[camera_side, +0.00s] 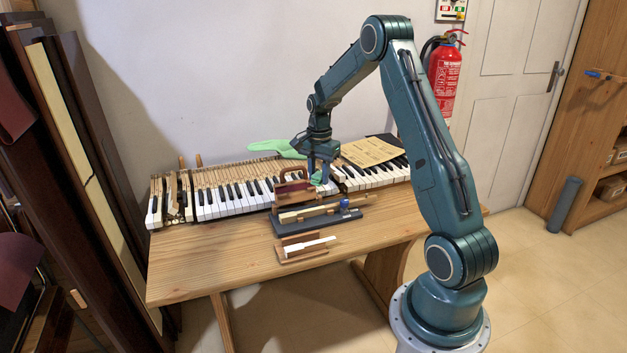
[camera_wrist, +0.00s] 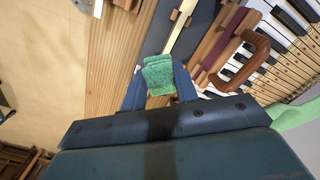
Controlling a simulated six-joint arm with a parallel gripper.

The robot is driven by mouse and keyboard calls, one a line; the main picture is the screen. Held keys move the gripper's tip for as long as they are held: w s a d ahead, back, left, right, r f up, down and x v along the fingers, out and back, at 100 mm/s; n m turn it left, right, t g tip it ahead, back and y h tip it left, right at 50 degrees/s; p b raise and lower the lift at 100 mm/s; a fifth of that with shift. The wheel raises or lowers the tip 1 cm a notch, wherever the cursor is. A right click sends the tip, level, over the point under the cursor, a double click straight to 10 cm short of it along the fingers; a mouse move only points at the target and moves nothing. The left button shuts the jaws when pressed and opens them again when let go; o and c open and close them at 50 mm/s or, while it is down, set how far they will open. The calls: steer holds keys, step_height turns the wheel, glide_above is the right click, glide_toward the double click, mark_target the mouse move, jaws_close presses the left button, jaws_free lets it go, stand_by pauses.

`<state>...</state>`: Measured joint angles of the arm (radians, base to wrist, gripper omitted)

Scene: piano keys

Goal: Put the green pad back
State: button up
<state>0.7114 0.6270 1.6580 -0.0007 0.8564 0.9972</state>
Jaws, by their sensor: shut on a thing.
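My gripper (camera_side: 319,172) is above the middle of the bench, over the key fixture. In the wrist view my gripper (camera_wrist: 160,88) is shut on the green pad (camera_wrist: 159,74), a small textured block held between the two blue fingers. The pad (camera_side: 317,180) shows only as a small green patch in the side view, partly hidden by the fingers. The dark fixture base (camera_side: 292,226) lies below it with a pale wooden key part along it. I cannot tell whether the pad touches anything below.
A wooden block with a loop handle (camera_side: 292,178) stands close left of my gripper. A small wooden rest with a white piece (camera_side: 305,246) lies in front. The keyboard (camera_side: 232,198) runs behind, with a green cloth-like item (camera_side: 277,148) and a paper sheet (camera_side: 371,152). The bench's front left is clear.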

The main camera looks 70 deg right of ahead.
steer(key=s+r+m, duration=0.6)
steer(key=s+m, duration=0.1)
steer(key=s, duration=0.5)
glide_above(358, 236)
step_height(358, 236, down, 16)
steer(key=shift+w+d+f, duration=0.1)
steer(key=shift+f, duration=1.85)
steer(key=shift+f, duration=0.15)
steer(key=o, duration=0.9)
steer(key=shift+r, duration=6.15)
